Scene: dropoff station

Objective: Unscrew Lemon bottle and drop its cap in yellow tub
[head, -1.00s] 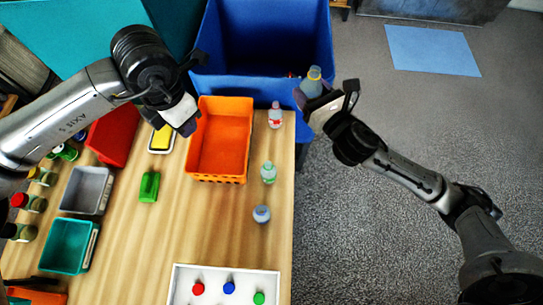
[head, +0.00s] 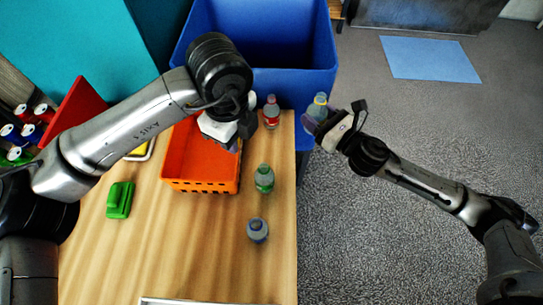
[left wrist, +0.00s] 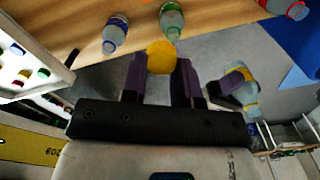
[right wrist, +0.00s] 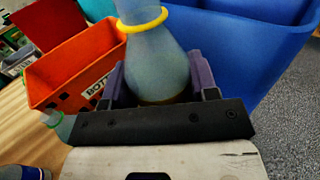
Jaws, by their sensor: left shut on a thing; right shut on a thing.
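My left gripper (head: 238,138) is above the orange bin and shut on a yellow cap (left wrist: 161,57), seen between its fingers in the left wrist view. My right gripper (head: 330,125) is shut on the lemon bottle (head: 317,110), a pale blue-grey bottle with a yellow ring, held beyond the table's right edge. The bottle fills the middle of the right wrist view (right wrist: 155,65), its top cut off by the frame. It shows apart from the cap in the left wrist view (left wrist: 241,88). A small yellow tub (head: 142,153) is mostly hidden behind my left arm.
The orange bin (head: 200,185) stands on the wooden table (head: 190,250). Red-labelled (head: 271,112), green (head: 264,178) and blue (head: 257,230) bottles stand right of it. A green object (head: 120,200) lies left. A large blue bin (head: 315,80) is behind the table.

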